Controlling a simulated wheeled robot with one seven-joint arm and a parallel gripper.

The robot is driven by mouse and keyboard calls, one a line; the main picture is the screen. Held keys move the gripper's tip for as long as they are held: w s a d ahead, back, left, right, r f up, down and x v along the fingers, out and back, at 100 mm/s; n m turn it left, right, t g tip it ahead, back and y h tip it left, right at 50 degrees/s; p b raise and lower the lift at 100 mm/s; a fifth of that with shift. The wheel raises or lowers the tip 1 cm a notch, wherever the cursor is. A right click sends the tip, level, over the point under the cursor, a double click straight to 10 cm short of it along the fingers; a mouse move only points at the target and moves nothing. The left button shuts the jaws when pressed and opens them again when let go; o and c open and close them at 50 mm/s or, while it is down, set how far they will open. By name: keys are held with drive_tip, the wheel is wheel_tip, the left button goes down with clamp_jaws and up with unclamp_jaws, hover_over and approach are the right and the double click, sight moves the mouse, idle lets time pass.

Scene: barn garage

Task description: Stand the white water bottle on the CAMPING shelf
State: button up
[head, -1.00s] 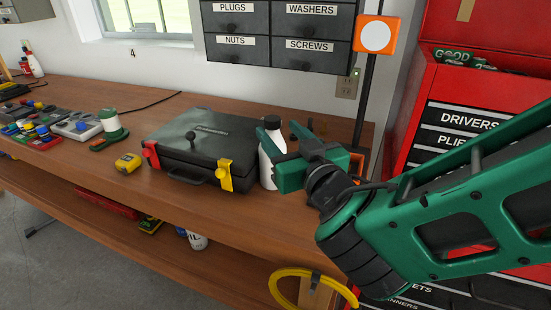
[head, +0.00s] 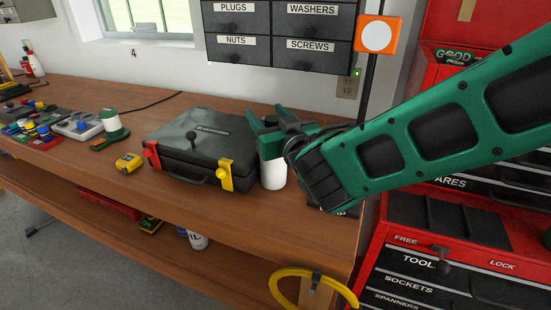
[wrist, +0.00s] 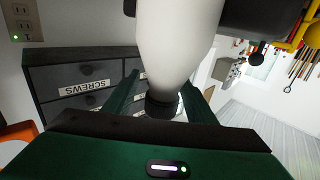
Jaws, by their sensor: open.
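The white water bottle (head: 273,174) stands upright on the wooden workbench, just right of the black case. My gripper (head: 268,118) is at its upper part and hides its top in the head view. In the wrist view the white bottle (wrist: 176,45) with its black cap fills the upper middle. My green fingers are spread on either side of the bottle's neck and cap in that view, and my gripper (wrist: 160,98) is open. I cannot tell whether a finger touches the bottle. No CAMPING shelf is recognisable in these views.
The black case (head: 205,145) lies close left of the bottle. A yellow tape measure (head: 129,162) and a green-white lantern-like item (head: 113,128) lie farther left. Labelled drawers (head: 280,35) hang above, and a red tool chest (head: 400,235) stands right. The bench front (head: 240,215) is clear.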

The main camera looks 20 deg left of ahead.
drive_tip(key=shift+c, duration=0.6)
clamp_jaws()
